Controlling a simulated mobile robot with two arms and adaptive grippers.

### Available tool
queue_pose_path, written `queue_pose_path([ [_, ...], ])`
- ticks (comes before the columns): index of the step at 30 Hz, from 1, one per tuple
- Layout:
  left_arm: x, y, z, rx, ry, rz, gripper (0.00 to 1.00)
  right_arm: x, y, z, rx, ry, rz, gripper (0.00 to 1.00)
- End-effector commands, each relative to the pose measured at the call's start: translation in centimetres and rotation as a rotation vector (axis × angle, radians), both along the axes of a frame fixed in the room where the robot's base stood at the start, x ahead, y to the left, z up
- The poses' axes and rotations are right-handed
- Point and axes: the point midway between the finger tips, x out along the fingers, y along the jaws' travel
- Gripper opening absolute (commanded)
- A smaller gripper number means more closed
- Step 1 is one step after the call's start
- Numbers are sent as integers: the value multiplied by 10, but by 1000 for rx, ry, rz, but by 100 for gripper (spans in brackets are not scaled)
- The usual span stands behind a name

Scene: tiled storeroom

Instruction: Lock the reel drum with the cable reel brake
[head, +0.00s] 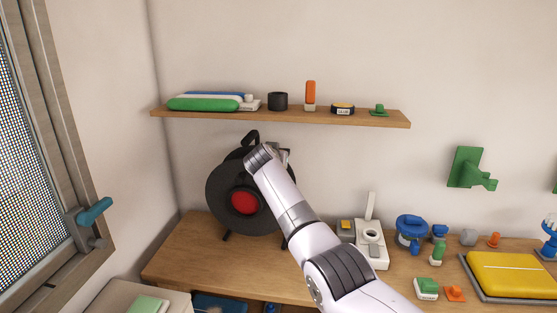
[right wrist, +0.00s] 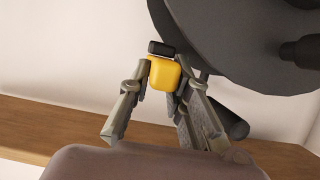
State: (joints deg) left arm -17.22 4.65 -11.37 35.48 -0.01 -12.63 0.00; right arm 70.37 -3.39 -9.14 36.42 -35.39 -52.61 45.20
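The cable reel (head: 217,190) stands upright at the left end of the bench, a dark drum with a red centre (head: 244,203) and a handle on top. My right arm reaches across its right side in the head view. My left gripper is out of view.
A wooden shelf (head: 300,116) with small items hangs above the reel. Right along the bench (head: 190,257) are a white device (head: 373,250), a blue item (head: 410,228), small coloured parts and a yellow case (head: 512,275). A window with a blue handle (head: 94,211) is at left.

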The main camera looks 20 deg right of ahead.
Motion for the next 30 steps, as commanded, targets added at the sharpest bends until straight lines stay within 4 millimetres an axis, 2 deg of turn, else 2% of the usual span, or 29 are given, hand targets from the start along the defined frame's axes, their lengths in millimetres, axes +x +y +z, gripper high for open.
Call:
queue_pose_path([
  [9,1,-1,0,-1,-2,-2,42,0,1,0,0,0,1,38],
  [22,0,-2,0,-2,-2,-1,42,-3,3,1,-1,1,2,38],
  [30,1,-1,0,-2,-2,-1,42,-24,14,10,0,-2,4,38],
])
